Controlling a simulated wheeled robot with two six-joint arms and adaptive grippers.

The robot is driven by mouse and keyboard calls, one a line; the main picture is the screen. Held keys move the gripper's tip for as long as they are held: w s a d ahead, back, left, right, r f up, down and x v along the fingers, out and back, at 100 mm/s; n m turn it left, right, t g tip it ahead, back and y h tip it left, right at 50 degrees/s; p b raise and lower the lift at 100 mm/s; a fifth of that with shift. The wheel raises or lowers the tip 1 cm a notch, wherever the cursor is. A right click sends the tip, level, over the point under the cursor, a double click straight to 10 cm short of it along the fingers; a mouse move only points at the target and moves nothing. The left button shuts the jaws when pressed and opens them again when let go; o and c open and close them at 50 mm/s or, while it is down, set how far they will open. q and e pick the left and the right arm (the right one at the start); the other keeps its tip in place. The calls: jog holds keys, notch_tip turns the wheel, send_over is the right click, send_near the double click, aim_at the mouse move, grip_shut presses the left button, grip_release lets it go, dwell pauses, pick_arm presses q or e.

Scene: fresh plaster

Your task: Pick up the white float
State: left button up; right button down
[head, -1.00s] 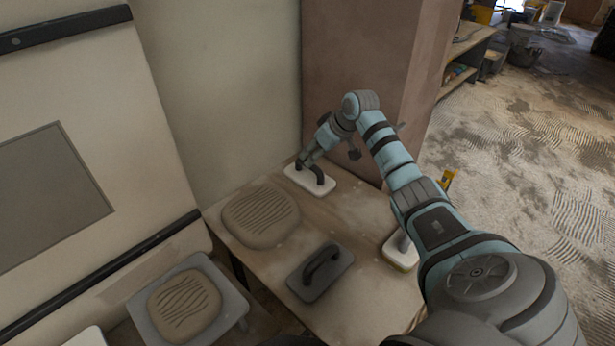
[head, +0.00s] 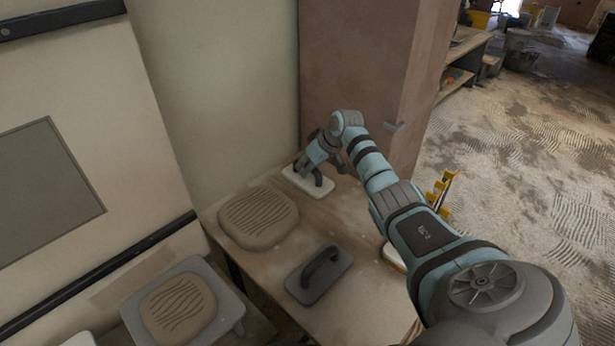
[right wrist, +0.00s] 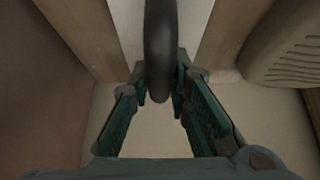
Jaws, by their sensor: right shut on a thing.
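The white float (head: 320,188), a pale flat board with a dark arched handle, lies at the far end of the table (head: 345,222), near the wall corner. My right gripper (head: 303,166) reaches down to it and is shut on its handle. In the right wrist view the dark handle (right wrist: 160,50) stands between the two fingers of the gripper (right wrist: 162,92). The board looks to be at table level; I cannot tell whether it is clear of the top. My left gripper is not in view.
A plaster mound (head: 258,217) lies left of the float. A dark grey float (head: 318,276) lies nearer. A white, yellow-edged item (head: 393,257) is partly hidden by my right arm. A grey stand (head: 226,303) holds another mound at lower left. Walls rise close behind.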

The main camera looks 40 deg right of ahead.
notch_tip(320, 180, up, 20)
jog(key=p, duration=0.4)
jog(key=c, duration=2.1)
grip_release()
grip_shut()
